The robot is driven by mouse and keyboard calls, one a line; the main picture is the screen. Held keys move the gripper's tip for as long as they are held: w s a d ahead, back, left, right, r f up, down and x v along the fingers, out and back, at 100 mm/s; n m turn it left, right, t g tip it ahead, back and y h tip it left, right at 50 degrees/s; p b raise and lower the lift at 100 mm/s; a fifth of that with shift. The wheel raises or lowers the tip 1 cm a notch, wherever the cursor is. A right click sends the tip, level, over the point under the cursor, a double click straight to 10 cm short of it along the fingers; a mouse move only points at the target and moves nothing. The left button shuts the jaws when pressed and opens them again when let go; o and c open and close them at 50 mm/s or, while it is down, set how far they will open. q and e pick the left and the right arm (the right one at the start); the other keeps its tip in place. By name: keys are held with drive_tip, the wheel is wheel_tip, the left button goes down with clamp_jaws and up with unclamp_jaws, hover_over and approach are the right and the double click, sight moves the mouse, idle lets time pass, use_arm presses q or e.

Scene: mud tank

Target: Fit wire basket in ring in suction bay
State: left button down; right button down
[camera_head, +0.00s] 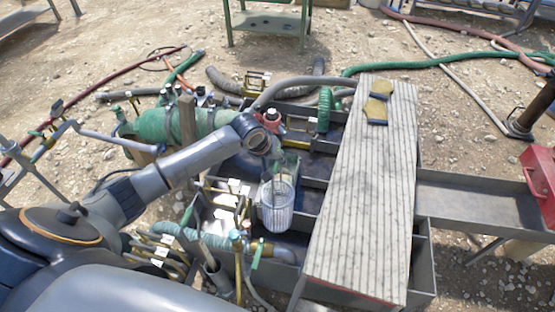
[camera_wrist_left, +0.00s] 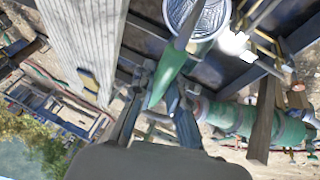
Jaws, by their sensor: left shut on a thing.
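The wire basket (camera_head: 278,208) is a pale mesh cylinder, open at the top, with a long handle. It hangs roughly upright over the tank's near bays in the head view. In the wrist view the basket (camera_wrist_left: 200,14) shows at the top edge, partly cut off. My left gripper (camera_head: 276,152) is above the basket. In the wrist view the left gripper (camera_wrist_left: 158,98) is shut on the basket's green handle grip (camera_wrist_left: 168,72). The suction bay (camera_head: 290,242) seems to be the dark bay below the basket. I cannot make out the ring. My right gripper is not in view.
A grey pipe (camera_head: 270,250) and hose lie low in the near bay. Upright tools and handles (camera_head: 238,245) crowd the left. A green cylinder (camera_head: 175,125) lies behind my arm.

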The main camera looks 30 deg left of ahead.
use_arm(q)
drive_tip(key=shift+r, duration=0.1)
idle(0.3)
drive_tip(key=shift+f+b, duration=3.05)
drive_tip(key=shift+f, duration=3.55)
